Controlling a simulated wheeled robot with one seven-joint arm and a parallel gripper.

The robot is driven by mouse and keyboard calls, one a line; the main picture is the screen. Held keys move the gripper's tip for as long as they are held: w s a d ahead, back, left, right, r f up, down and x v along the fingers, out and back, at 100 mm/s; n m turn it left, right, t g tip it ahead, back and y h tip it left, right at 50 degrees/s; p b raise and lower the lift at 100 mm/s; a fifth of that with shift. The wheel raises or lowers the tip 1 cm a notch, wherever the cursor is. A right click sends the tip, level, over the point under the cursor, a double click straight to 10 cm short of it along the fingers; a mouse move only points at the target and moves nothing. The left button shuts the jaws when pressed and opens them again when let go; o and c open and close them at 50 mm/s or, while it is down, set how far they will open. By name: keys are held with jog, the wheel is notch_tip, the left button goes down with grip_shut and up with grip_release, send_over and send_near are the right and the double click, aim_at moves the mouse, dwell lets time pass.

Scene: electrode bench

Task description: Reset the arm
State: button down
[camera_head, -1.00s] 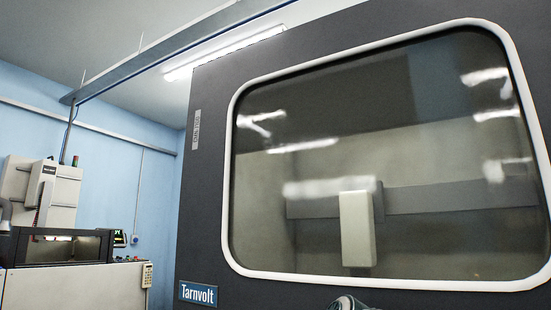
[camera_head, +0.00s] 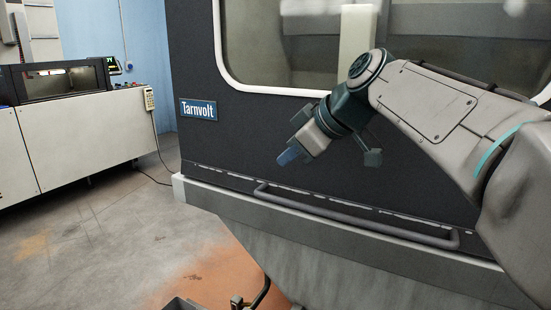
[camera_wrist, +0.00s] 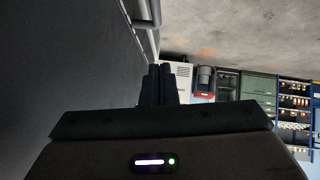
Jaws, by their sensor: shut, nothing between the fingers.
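My gripper (camera_head: 290,157) is at the end of my arm in the head view, in front of the dark machine front. It points down and to the left, above the long handle bar. In the wrist view my gripper (camera_wrist: 158,70) shows two dark fingers side by side, pressed together with nothing between them. No part of the gripper appears to touch the machine, though the exact gap is hard to judge.
The dark Tarnvolt machine (camera_head: 240,130) has a white-framed window and a grey handle bar (camera_head: 350,217). A second machine (camera_head: 75,140) stands at the left. Concrete floor (camera_head: 110,235) lies open between them. Shelves with small items (camera_wrist: 294,100) show in the wrist view.

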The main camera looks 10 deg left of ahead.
jog(key=s+d+f+m+g+h+p, duration=0.2)
jog(key=s+d+m+h+p, duration=0.6)
jog(key=s+d+m+p, duration=0.7)
jog(key=s+d+p, duration=0.3)
jog(key=d+p, duration=0.3)
jog(key=p, duration=0.4)
jog(key=shift+s+d+f+p, duration=0.2)
jog(key=shift+s+d+p, duration=0.1)
jog(key=shift+d+p, duration=0.1)
